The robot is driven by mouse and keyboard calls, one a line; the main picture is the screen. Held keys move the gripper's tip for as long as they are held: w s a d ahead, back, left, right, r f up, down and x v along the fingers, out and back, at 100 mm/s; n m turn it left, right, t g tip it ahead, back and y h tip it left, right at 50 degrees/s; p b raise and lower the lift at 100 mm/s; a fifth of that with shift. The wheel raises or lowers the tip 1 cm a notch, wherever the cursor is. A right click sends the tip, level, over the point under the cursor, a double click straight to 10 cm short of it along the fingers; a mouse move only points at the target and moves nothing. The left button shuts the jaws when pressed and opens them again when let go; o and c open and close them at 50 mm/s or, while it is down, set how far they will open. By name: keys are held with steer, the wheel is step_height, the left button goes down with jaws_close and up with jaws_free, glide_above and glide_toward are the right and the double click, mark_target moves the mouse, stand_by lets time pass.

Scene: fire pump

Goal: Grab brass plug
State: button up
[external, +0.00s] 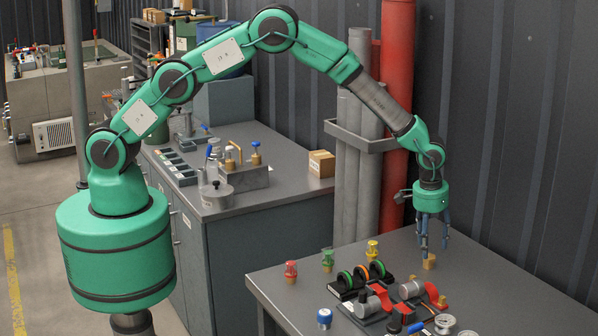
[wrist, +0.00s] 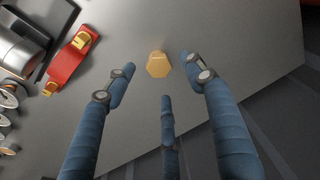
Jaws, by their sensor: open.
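In the wrist view the brass plug (wrist: 158,64) shows a hexagonal outline and lies just beyond the fingertips, near the middle. My gripper (external: 433,238) has blue fingers pointing down above the plug. In the wrist view my gripper (wrist: 158,82) is open, with fingers spread to the left, right and below the plug. Nothing is between the fingers, and none appears to touch the plug.
A red-handled valve part (wrist: 73,60) lies left of the plug in the wrist view. Red (external: 291,271), green (external: 328,259) and yellow (external: 373,250) topped fittings stand on the table (external: 520,295). Red and grey pipes (external: 397,130) rise behind it. The table right of the plug is clear.

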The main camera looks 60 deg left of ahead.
mark_target(430, 256)
steer(key=shift+w+f, duration=0.2)
steer(key=shift+f, duration=2.35)
steer(key=c, duration=1.3)
steer(key=shift+r, duration=0.15)
step_height(430, 256, up, 10)
steer(key=shift+f, duration=0.15)
